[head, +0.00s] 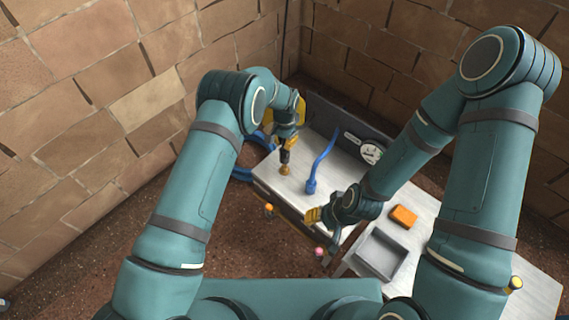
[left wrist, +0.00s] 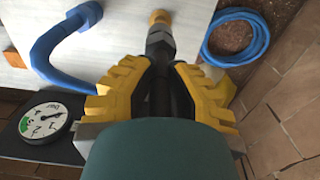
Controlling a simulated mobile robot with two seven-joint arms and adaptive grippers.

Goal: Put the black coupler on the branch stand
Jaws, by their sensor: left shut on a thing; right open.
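My left gripper (head: 286,145) points down over the left part of the white table and is shut on the dark coupler (head: 285,156). Just below it, a brass branch stand (head: 285,169) stands on the table top. In the left wrist view, the yellow fingers (left wrist: 160,80) close around the dark coupler (left wrist: 159,44), which has a grey collar, in line with the brass stand (left wrist: 160,17) beyond. The coupler and stand look touching or nearly so; I cannot tell whether it is seated. My right gripper (head: 326,215) is open and empty near the table's front edge.
A blue hose (head: 322,160) rises from the table right of the stand. A dial gauge (head: 371,153) lies behind it. A coiled blue hose (left wrist: 239,36) lies off the table. An orange block (head: 403,216) and a grey tray (head: 385,252) are at right.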

